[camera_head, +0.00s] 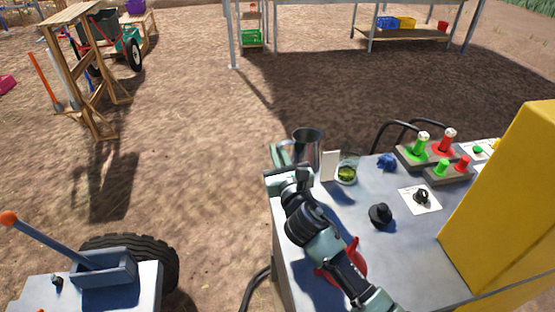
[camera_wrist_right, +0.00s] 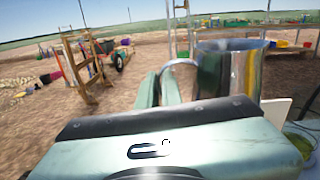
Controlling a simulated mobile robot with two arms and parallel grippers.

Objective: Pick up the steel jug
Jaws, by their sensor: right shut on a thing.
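The steel jug (camera_head: 310,145) is a shiny metal cylinder, upright at the far left corner of the grey table. In the right wrist view the jug (camera_wrist_right: 232,68) is just right of the fingers, with its curved handle (camera_wrist_right: 180,64) at the fingertips. My right gripper (camera_head: 281,156) reaches over the table from the front and is shut on the jug's handle; its pale green fingers also show in the wrist view (camera_wrist_right: 160,90). The jug's base is hidden, so I cannot tell whether it touches the table. My left gripper is out of view.
On the grey table (camera_head: 330,215), a glass with green contents (camera_head: 347,169) and a pale upright card (camera_head: 329,165) stand close right of the jug. Beyond are a blue item (camera_head: 386,161), control boxes (camera_head: 434,150) and a yellow cabinet (camera_head: 510,210). Open ground lies left.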

